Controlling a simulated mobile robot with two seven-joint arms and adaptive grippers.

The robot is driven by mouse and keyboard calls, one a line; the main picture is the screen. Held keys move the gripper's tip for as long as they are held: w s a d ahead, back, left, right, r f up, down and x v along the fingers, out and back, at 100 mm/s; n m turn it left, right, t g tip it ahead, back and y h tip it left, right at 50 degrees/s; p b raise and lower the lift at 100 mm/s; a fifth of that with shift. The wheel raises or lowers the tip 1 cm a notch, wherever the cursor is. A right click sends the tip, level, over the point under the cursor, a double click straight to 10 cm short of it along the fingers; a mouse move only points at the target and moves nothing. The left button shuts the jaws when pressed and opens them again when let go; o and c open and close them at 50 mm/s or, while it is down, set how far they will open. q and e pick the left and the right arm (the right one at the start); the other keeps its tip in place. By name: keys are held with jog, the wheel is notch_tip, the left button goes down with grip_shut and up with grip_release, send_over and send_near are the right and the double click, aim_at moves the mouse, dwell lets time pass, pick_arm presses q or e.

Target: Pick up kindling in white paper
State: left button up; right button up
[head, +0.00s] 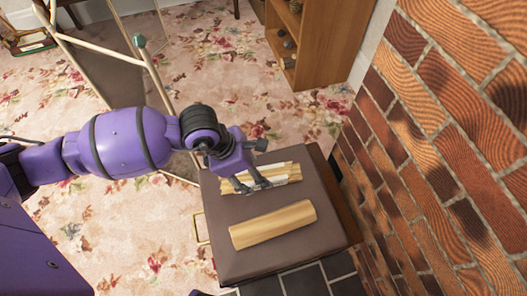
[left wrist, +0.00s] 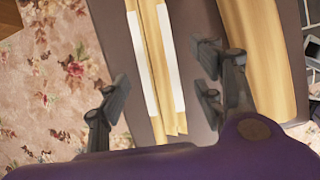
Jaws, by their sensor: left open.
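The kindling in white paper (head: 283,174) is a bundle of thin pale sticks with a white band, lying on the brown padded top of a box (head: 225,262). It also shows in the left wrist view (left wrist: 168,112), running lengthwise between my fingers. My left gripper (head: 254,184) is over the bundle, partly covering it in the head view. In the left wrist view the left gripper (left wrist: 160,92) is open, with fingers on either side of the bundle and a gap on both sides. My right gripper is not in view.
A thicker log (head: 272,224) lies on the same top, in front of the bundle. A brick wall (head: 440,150) rises close on the right. A wooden shelf (head: 325,45) stands behind. A wooden-framed stand (head: 150,75) is near my left arm. Floral carpet (head: 130,225) lies to the left.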

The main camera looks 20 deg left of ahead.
aim_at(281, 174)
pick_arm(q)
jog(key=b+x, duration=0.1)
jog(key=x, duration=0.2)
jog(key=shift+w+d, duration=0.1)
jog(key=shift+w, duration=0.1)
jog(key=shift+w+d+f+b, duration=0.1)
jog(key=shift+d+f+b, duration=0.05)
jog(key=shift+f+b, duration=0.2)
jog(key=shift+r, duration=0.15)
jog(key=c, duration=1.3)
jog(key=shift+c, duration=0.4)
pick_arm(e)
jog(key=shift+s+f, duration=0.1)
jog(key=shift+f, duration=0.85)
pick_arm(q)
jog(key=shift+r, duration=0.1)
